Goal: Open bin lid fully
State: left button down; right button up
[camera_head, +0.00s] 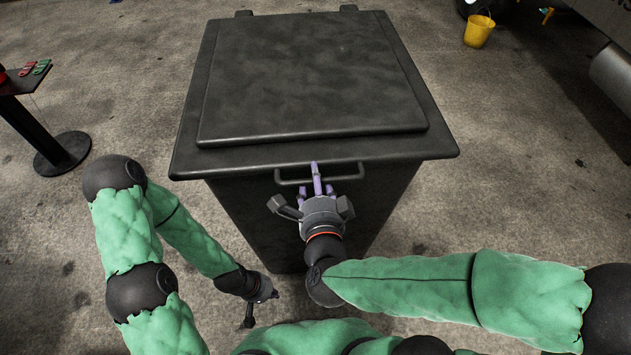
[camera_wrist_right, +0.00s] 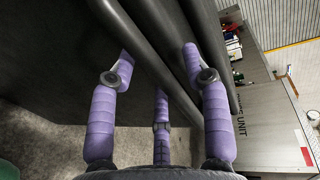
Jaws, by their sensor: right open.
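The large black bin (camera_head: 260,215) stands in front of me with its lid (camera_head: 310,75) lying closed on top. A bar handle (camera_head: 345,176) sits on the bin's front wall, just under the rim. My right gripper (camera_head: 315,182) is at the handle, its purple fingers pointing toward the bin. In the right wrist view, the gripper (camera_wrist_right: 158,56) is open, with dark bars of the bin running diagonally past the fingers; I cannot tell whether they touch. My left gripper (camera_head: 262,298) hangs low in front of the bin, small and dark, its opening unclear.
A small dark table (camera_head: 40,108) with red and green items stands at the left. A yellow bucket (camera_head: 479,31) sits on the floor at the back right, near large grey machinery (camera_head: 605,25). The concrete floor around the bin is mostly clear.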

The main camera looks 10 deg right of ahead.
grip_shut()
jog(key=shift+r, duration=0.15)
jog(key=w+r+g+p, duration=0.2)
jog(key=w+r+p, duration=0.1)
jog(key=r+p, duration=1.05)
jog(key=w+r+g+p, duration=0.1)
jog(key=w+r+p, duration=0.1)
jog(key=r+p, duration=1.15)
jog(key=w+r+p, duration=0.6)
jog(key=r+p, duration=0.3)
jog(key=p, duration=0.1)
jog(key=w+r+g+p, duration=0.1)
jog(key=w+r+p, duration=0.5)
jog(key=r+p, duration=0.3)
jog(key=shift+r+p, duration=0.4)
jog(key=shift+p, duration=0.8)
